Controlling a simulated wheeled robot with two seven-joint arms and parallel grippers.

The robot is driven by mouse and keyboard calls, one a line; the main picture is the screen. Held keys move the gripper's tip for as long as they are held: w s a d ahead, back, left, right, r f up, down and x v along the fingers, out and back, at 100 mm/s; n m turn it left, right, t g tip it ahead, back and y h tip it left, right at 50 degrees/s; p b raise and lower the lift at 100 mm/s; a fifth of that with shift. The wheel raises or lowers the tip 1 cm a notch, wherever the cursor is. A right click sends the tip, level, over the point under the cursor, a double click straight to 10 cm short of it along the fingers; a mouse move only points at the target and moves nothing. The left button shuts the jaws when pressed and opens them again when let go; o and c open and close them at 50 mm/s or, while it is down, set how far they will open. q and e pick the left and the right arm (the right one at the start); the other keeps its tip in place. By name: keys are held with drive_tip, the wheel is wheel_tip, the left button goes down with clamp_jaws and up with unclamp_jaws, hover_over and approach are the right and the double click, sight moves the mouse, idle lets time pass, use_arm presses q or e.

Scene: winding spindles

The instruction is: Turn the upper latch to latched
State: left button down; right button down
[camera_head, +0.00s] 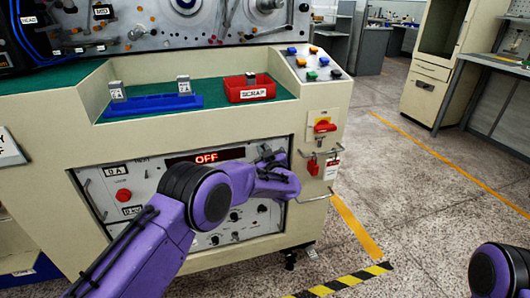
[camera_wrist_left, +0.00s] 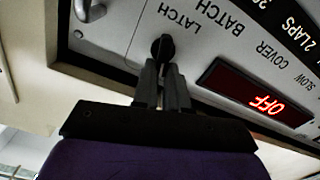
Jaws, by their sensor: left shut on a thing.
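A black latch knob (camera_wrist_left: 162,46) sits on the pale control panel, beside the printed word LATCH in the left wrist view. My left gripper (camera_wrist_left: 162,75) is shut on this knob, its fingertips meeting it from below in that view. In the head view my left gripper (camera_head: 268,160) is at the upper right of the panel (camera_head: 150,178), right of the red OFF display (camera_head: 205,157). My wrist hides most of the knob there, and its exact angle is hard to tell. My right gripper is not in view; only a purple part of that arm shows at the lower right.
A metal handle (camera_wrist_left: 92,8) stands out near the panel's edge. A red switch (camera_head: 325,126) and a red padlock (camera_head: 312,165) are on the cabinet's right side. A blue tray (camera_head: 155,105) and a red SCRAP bin (camera_head: 248,96) sit on the green shelf above. Floor at right is clear.

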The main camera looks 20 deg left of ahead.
use_arm(q)
drive_tip(key=shift+s+a+f+n+b, duration=0.25)
drive_tip(key=shift+n+b, duration=0.85)
drive_tip(key=shift+n, duration=1.35)
drive_tip(key=shift+a+f+n+b, duration=0.1)
drive_tip(key=shift+f+n+b, duration=0.3)
drive_tip(key=shift+n+b, duration=1.4)
drive_tip(key=shift+s+a+f+n+b, duration=0.25)
drive_tip(key=shift+n+b, duration=0.2)
drive_tip(key=shift+n, duration=2.6)
drive_tip(key=shift+w+d, duration=0.1)
drive_tip(key=c, duration=1.2)
unclamp_jaws()
drive_tip(key=shift+o, duration=0.2)
drive_tip(key=p+v, duration=0.1)
drive_tip(key=v, duration=0.9)
drive_tip(key=shift+d, duration=0.25)
